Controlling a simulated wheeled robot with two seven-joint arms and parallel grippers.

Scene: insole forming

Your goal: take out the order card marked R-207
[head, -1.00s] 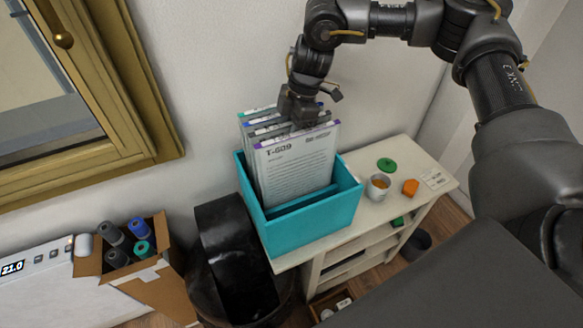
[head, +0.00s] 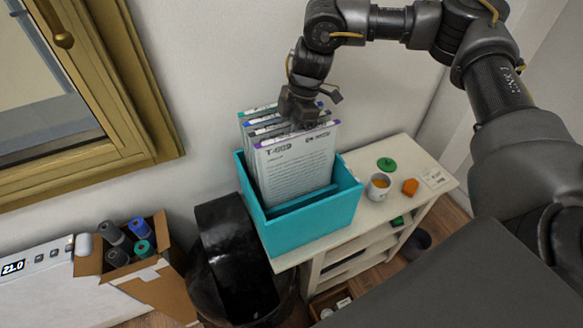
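Several order cards stand upright in a teal box (head: 312,222) on the white shelf unit. The front card (head: 297,165) has a purple top edge and reads T-609. Behind it are cards with grey, blue and green top edges (head: 258,112); their markings are mostly hidden, and I cannot read R-207 on any. My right gripper (head: 302,118) points down at the top edges of the cards, behind the front card. Its fingertips are hidden among the cards, so I cannot tell whether it is open or shut on one. My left gripper is not in view.
A black bin (head: 235,262) and a cardboard box of rolls (head: 150,270) stand left. The wall is close behind the cards.

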